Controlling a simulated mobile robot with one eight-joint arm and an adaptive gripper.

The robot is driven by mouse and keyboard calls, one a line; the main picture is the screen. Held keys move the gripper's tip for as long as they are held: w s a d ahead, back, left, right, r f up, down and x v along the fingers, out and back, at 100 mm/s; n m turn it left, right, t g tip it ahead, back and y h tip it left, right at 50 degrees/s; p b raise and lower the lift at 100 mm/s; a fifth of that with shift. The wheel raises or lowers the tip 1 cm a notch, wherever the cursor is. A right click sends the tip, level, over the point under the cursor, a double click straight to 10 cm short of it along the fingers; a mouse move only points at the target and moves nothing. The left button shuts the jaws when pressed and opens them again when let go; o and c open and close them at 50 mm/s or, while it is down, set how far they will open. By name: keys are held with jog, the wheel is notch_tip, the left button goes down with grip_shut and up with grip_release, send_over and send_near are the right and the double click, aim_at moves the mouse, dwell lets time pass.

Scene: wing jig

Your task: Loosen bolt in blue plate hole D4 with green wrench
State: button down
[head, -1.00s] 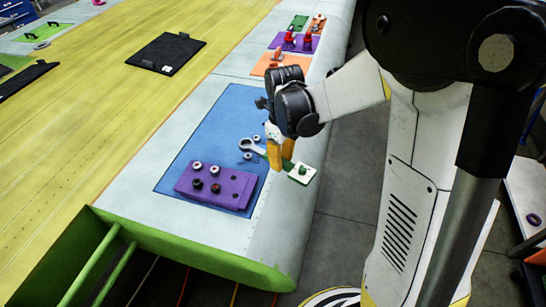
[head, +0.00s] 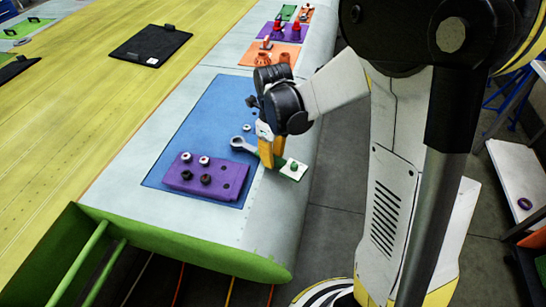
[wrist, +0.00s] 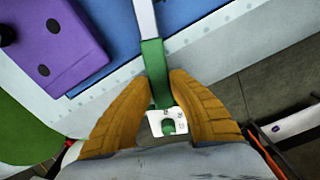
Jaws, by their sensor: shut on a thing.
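My gripper (head: 266,150) is shut on the green wrench (wrist: 154,62), with its orange fingers on either side of the handle. A white tag (head: 292,169) with a green piece sits at the handle's near end. The wrench's grey head (head: 236,142) reaches left over the blue plate (head: 212,112). The head is at a small bolt, which it largely hides; I cannot tell whether it fits around it or sits above it. Another bolt (head: 246,127) stands just beyond the head. No hole labels are readable.
A purple block (head: 226,184) with pale and dark bolts and open holes lies on the plate's near end, close to the wrench head. Orange and purple plates (head: 270,53) with parts stand farther along the wing. The wing's edge drops to the floor at the right.

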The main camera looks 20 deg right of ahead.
jog(key=shift+f, duration=0.1)
jog(key=shift+f+b, duration=0.7)
jog(key=shift+b, duration=0.05)
jog(key=shift+w+d+n, duration=0.9)
jog(key=shift+d+n, duration=0.1)
jog(key=shift+n, duration=0.2)
jog(key=shift+r, duration=0.1)
jog(key=shift+w+d+r+n+b, duration=0.15)
jog(key=shift+w+d+n, duration=0.25)
jog(key=shift+w+n, duration=0.2)
jog(key=shift+w+d+n+b, duration=0.15)
jog(key=shift+w+d+n, duration=0.3)
jog(key=shift+n, duration=0.15)
